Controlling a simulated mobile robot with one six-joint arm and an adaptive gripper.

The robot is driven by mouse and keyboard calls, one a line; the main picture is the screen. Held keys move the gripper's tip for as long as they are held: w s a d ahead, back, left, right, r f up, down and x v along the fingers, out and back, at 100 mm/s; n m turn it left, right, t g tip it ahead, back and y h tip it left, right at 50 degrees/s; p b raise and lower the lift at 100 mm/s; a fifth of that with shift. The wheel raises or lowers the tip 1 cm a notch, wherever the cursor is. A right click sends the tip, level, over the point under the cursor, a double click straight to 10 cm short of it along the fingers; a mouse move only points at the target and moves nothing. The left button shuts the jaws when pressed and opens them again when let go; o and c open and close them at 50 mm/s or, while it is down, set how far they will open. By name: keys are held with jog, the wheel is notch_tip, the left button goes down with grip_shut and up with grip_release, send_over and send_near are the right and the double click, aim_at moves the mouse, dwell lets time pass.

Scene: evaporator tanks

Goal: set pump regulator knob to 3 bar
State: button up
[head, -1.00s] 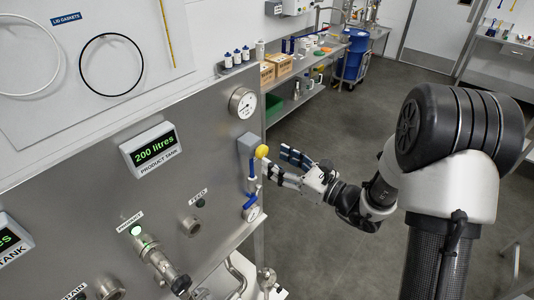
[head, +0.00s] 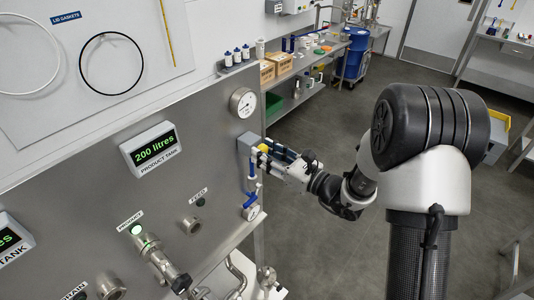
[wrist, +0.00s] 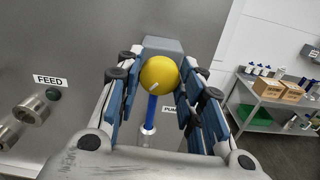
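The pump regulator knob (wrist: 159,74) is a round yellow ball with a short white mark on its face. It sits on a grey block (wrist: 160,46) on the steel panel, above a blue stem (wrist: 151,108). In the head view the yellow knob (head: 263,148) is partly hidden by my gripper (head: 270,152). My gripper (wrist: 160,80) is open, with its blue-padded fingers on the left and right of the knob. The fingers look close to it; I cannot tell whether they touch.
A larger gauge (head: 243,103) is above the knob on the panel. A FEED label (wrist: 50,80) and pipe fittings are left of it.

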jog(key=c, duration=0.5)
jog(key=shift+m, duration=0.3)
jog(key=m+p, duration=1)
jog(key=m, duration=0.8)
jog(key=shift+m, duration=0.4)
